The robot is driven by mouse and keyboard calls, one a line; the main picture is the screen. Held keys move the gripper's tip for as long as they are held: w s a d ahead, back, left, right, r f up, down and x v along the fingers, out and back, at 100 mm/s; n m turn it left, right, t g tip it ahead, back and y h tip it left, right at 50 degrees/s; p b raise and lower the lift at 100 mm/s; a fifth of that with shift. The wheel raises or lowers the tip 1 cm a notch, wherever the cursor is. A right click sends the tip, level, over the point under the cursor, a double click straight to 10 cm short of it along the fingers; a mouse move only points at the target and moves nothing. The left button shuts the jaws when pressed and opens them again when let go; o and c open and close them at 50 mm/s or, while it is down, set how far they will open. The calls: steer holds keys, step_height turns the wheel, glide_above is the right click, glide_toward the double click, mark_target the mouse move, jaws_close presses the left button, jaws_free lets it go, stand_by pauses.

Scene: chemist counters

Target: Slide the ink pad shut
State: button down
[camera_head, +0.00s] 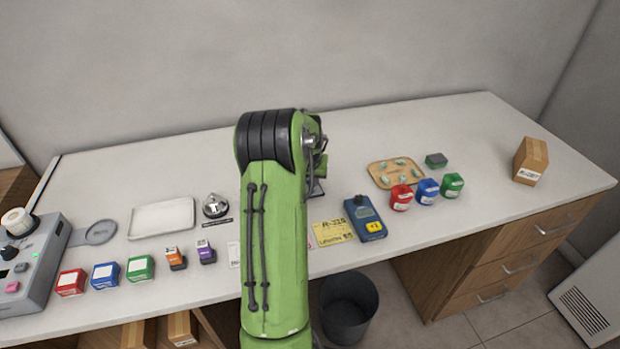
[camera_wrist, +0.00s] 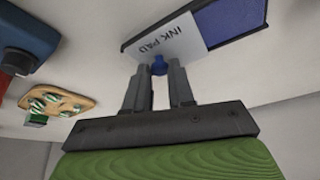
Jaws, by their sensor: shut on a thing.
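The ink pad shows in the wrist view, with a white lid (camera_wrist: 165,42) lettered INK PAD and a dark tray (camera_wrist: 252,14). The lid covers the left part, and the blue pad (camera_wrist: 225,22) lies bare to its right, so the ink pad is partly open. My gripper (camera_wrist: 160,72) is shut on the small blue knob (camera_wrist: 159,62) at the lid's near edge. In the head view my green arm hides the ink pad and most of my gripper.
Right of my arm are a yellow card (camera_head: 332,233), a blue meter (camera_head: 365,217), a wooden tray (camera_head: 377,181) and red, blue and green bottles. Left are a bell (camera_head: 215,206), a white tray (camera_head: 162,218) and several small boxes. The counter's back strip is clear.

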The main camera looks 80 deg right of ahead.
steer(key=w+a, duration=0.1)
steer(key=w, duration=0.1)
steer(key=w+a, duration=0.1)
steer(key=w, duration=0.1)
steer(key=w+a+b, duration=0.1)
steer(key=w, duration=0.1)
steer(key=shift+w+a, duration=0.15)
steer(key=shift+a, duration=0.2)
steer(key=c, duration=1)
jaws_free()
steer(key=shift+w+a, duration=0.1)
steer(key=shift+r, duration=0.15)
steer(key=p+v, duration=0.3)
steer(key=v, duration=1.2)
steer(key=shift+a+r, duration=0.1)
steer(key=shift+r, duration=0.05)
